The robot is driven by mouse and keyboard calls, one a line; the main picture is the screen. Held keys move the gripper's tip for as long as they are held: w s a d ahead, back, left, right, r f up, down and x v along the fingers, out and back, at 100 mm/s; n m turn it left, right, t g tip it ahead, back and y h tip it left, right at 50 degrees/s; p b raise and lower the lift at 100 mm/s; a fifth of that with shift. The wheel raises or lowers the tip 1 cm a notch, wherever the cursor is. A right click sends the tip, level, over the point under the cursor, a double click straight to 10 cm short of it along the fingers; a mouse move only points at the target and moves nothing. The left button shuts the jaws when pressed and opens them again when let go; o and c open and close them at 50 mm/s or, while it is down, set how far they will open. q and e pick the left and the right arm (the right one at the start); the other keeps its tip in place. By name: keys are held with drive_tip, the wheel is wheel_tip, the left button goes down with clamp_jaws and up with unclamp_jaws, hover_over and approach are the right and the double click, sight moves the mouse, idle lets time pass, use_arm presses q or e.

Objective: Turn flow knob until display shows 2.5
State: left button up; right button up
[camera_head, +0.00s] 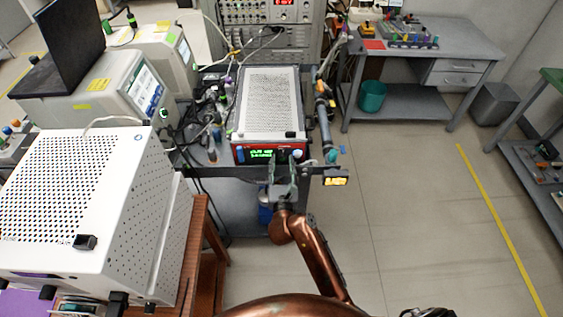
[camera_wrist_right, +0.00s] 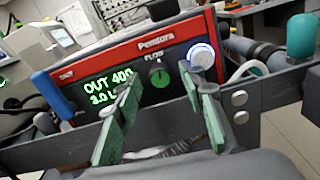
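The green display (camera_wrist_right: 104,88) is left of the knob and also shows in the head view (camera_head: 262,154). It reads "OUT 400"; its second line looks like 2.0 or 3.0 L, with its end cut off by a finger. My right gripper (camera_wrist_right: 160,84) is open and empty, its fingertips apart on either side of the knob in the wrist view. Contact is not visible. My left gripper is out of view.
A white button with a blue ring (camera_wrist_right: 201,55) sits right of the knob. A grey cart rail (camera_wrist_right: 265,88) runs below the panel. Hoses (camera_head: 322,115) stand right of the unit. A white perforated box (camera_head: 90,200) fills the left. Open floor (camera_head: 420,210) lies right.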

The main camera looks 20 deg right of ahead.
drive_tip(key=shift+w+d, duration=0.1)
drive_tip(key=shift+w, duration=0.15)
clamp_jaws()
idle(0.3)
